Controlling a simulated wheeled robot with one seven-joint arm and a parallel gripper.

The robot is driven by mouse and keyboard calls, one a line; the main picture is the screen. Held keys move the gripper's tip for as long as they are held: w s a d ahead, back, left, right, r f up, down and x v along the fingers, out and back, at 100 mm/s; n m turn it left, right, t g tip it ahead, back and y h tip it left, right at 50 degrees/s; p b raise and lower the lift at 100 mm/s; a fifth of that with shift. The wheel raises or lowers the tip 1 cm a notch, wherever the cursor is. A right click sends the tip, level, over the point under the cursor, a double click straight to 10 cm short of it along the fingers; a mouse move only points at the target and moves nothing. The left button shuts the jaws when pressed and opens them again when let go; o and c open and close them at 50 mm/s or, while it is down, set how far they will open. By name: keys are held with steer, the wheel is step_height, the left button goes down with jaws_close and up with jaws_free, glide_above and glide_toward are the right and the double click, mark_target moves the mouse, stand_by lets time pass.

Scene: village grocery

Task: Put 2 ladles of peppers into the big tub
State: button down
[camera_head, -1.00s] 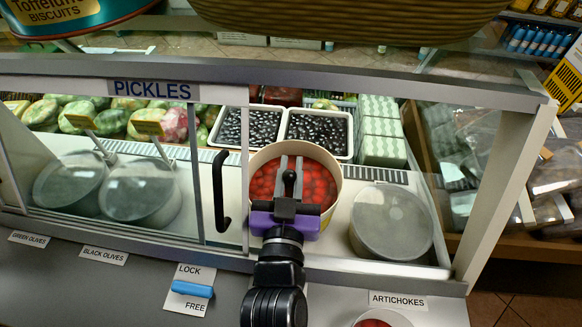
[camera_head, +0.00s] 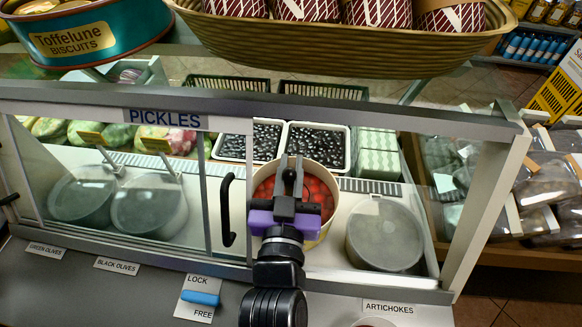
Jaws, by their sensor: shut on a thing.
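An open cream tub of red peppers (camera_head: 325,192) stands behind the counter glass, in the opening right of the sliding pane. My gripper (camera_head: 291,172) is over this tub and hides part of it. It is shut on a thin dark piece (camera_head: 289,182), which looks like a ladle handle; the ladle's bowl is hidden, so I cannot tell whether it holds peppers. Only the rim of another pale tub (camera_head: 374,322) shows at the bottom edge, near the ARTICHOKES label; its inside is out of view.
A lidded tub (camera_head: 385,238) stands right of the peppers. A sliding pane with a black handle (camera_head: 228,210) closes off the left side, with two lidded tubs behind it. A frame rail (camera_head: 300,112) crosses above. Trays of black olives (camera_head: 318,142) lie behind.

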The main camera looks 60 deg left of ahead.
step_height(320, 180, up, 5)
steer(key=p, duration=0.3)
steer(key=shift+r+p, duration=0.15)
steer(key=shift+p, duration=0.25)
steer(key=shift+s+d, duration=0.1)
steer(key=r+p+v, duration=0.2)
steer(key=r+v, duration=0.1)
steer(key=v, duration=1.1)
steer(key=shift+s, duration=0.5)
steer(key=shift+d+r, duration=0.1)
